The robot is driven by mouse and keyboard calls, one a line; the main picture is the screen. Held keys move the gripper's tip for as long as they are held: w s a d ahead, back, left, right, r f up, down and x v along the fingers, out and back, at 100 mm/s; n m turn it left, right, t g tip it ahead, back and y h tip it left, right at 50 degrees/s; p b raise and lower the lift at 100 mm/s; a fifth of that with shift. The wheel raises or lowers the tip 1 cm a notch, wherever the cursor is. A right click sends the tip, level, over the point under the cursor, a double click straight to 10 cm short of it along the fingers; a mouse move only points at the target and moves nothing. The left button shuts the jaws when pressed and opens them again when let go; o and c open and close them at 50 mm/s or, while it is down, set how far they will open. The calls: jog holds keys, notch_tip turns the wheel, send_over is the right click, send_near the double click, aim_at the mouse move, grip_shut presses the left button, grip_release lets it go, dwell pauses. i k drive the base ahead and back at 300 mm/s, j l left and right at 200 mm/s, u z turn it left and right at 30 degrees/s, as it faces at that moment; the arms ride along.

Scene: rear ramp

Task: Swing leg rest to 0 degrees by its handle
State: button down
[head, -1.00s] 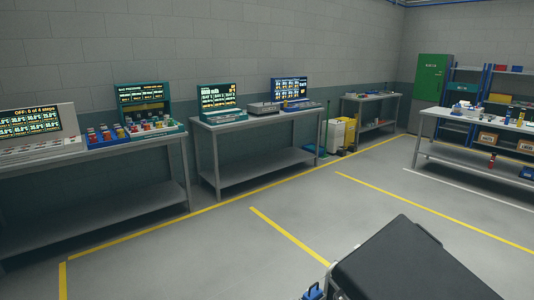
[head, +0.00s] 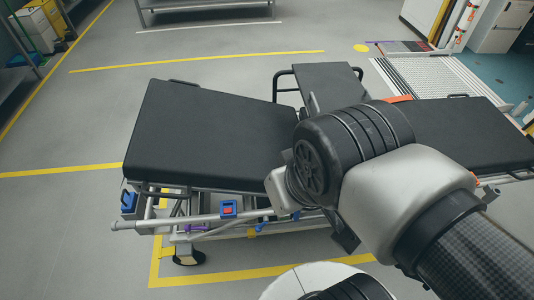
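A stretcher with black pads stands across the middle of the head view. Its large left pad (head: 205,135) looks tilted. A narrower pad (head: 325,80) juts away at the back, with a dark loop handle (head: 283,82) at its left. A flat pad (head: 465,130) extends right. I cannot tell for sure which pad is the leg rest. Another dark handle (head: 160,191) sits under the left pad's near edge. My arm covers the stretcher's middle, hiding where the pads meet. My gripper cannot be made out behind my arm, and no contact with a handle shows.
A blue and red fitting (head: 228,208) sits on the near rail (head: 170,224). A caster (head: 187,255) stands below. A ribbed ramp (head: 435,90) lies behind the right pad. A bench (head: 205,15) stands at the back. Floor left of the stretcher is clear.

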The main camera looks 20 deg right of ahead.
aim_at(188, 136)
jog(key=i+j, duration=0.1)
jog(key=j, duration=0.3)
jog(key=i+j, duration=0.1)
jog(key=j, duration=0.3)
jog(key=i+j, duration=0.1)
jog(key=j, duration=0.3)
jog(key=j+u, duration=0.05)
